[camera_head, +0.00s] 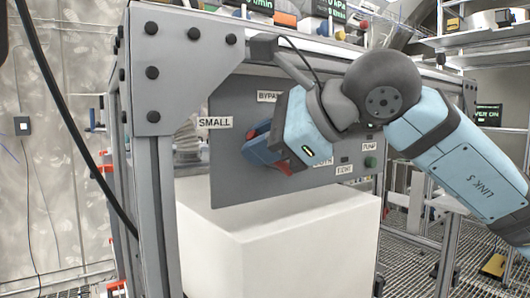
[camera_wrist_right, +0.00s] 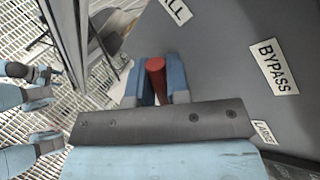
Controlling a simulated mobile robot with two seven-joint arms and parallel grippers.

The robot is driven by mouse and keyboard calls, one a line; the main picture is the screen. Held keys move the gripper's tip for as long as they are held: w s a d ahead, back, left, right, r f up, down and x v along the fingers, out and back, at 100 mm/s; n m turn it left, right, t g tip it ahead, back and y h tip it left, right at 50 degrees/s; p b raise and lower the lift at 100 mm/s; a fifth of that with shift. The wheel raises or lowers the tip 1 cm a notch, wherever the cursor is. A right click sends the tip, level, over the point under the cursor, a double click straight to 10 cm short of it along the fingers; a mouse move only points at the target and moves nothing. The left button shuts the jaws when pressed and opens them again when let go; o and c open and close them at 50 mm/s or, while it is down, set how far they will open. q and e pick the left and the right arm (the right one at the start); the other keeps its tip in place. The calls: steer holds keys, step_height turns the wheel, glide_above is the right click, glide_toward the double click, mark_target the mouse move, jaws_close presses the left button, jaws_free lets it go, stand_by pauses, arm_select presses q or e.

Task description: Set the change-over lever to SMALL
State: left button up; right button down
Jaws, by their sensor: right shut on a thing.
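The change-over lever's red handle (camera_wrist_right: 156,82) sits between the blue fingers of my right gripper (camera_wrist_right: 157,86) in the right wrist view. The gripper is shut on it. In the head view my right gripper (camera_head: 257,149) is at the grey panel, just below and right of the SMALL label (camera_head: 215,122). A bit of red (camera_head: 285,168) shows at its lower edge. The gripper and wrist hide most of the lever and its pivot. The BYPASS label (camera_wrist_right: 275,68) lies right of the handle in the wrist view. My left gripper is not in view.
The grey panel (camera_head: 232,186) hangs in a steel frame (camera_head: 186,58) above a white block (camera_head: 262,249). A PUMP button (camera_head: 371,162) is on the panel's right part. A black cable (camera_head: 72,120) runs down at the left. Shelving (camera_head: 480,62) stands at the right.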

steer(key=shift+f, duration=0.1)
stand_by(0.4)
steer(key=c, duration=1.1)
jaws_free()
steer(key=shift+a, duration=0.15)
steer(key=b+v, duration=0.2)
steer(key=v, duration=1.2)
steer(key=shift+a, duration=0.1)
